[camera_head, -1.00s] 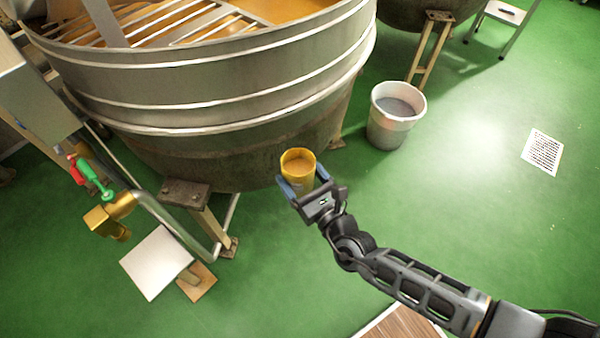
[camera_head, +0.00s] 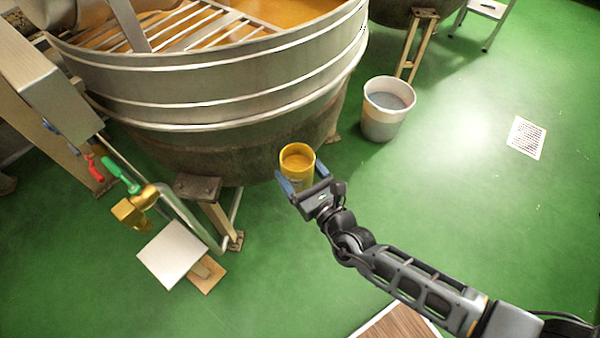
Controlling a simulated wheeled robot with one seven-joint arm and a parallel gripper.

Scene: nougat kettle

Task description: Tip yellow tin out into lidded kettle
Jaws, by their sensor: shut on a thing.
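The yellow tin (camera_head: 297,163) is upright in my gripper (camera_head: 296,187), with an orange-brown content showing inside its open top. My gripper's blue fingers are shut on the tin's sides, and the tin is held in front of the kettle, below its rim. The large metal kettle (camera_head: 240,85) fills the upper left. Its top shows a slatted metal grid over part of an orange-brown content, and part of the content shows bare at the right. The kettle's far side is cut off by the picture's top edge.
A white bucket (camera_head: 384,118) with grey content stands right of the kettle. Green floor between is clear.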

